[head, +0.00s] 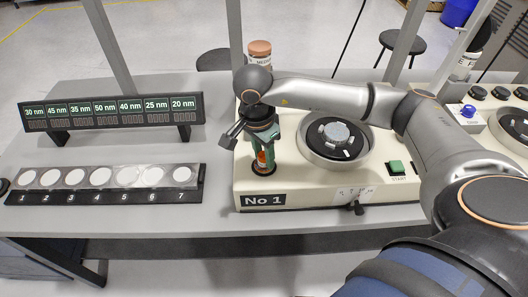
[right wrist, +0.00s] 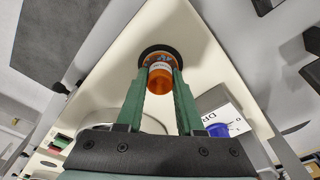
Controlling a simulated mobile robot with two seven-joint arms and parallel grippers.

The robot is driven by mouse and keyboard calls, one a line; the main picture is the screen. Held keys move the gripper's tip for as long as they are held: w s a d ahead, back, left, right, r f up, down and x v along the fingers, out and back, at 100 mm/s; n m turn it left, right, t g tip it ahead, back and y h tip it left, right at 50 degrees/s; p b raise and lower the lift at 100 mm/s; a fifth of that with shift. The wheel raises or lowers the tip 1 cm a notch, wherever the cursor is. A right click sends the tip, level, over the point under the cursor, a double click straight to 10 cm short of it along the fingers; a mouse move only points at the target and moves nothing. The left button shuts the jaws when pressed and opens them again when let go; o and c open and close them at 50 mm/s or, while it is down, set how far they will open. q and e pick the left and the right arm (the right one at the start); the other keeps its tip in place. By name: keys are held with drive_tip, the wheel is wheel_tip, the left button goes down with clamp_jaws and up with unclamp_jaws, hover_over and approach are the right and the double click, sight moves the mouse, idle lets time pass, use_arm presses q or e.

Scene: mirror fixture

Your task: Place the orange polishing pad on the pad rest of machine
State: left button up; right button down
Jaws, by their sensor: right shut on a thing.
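My right gripper (head: 264,150) points down over the left part of the cream machine (head: 222,200) labelled No 1. Its green fingers are shut on an orange cylindrical piece with a pale label band, taken as the orange polishing pad (head: 263,158). The pad also shows between the fingers in the right wrist view (right wrist: 160,84). It stands over a round black spot, seemingly the pad rest (head: 256,170), whose ring shows around the pad in the wrist view (right wrist: 146,51). I cannot tell whether the pad touches it. My left gripper is not in view.
A round basin (head: 306,150) with a grey disc stands right of the gripper, with a green START button (head: 397,166) in front. A brown-topped container (head: 259,50) stands behind. A numbered rack of white discs (head: 100,178) and a display board (head: 112,111) are left.

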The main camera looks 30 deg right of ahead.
sight(259, 167)
drive_tip(key=shift+f, duration=0.15)
drive_tip(key=c, duration=0.5)
unclamp_jaws()
drive_tip(key=shift+c, duration=0.2)
wheel_tip(259, 167, up, 12)
drive_tip(key=a, duration=0.1)
drive_tip(key=shift+s+a, duration=0.15)
drive_tip(key=shift+a, duration=0.1)
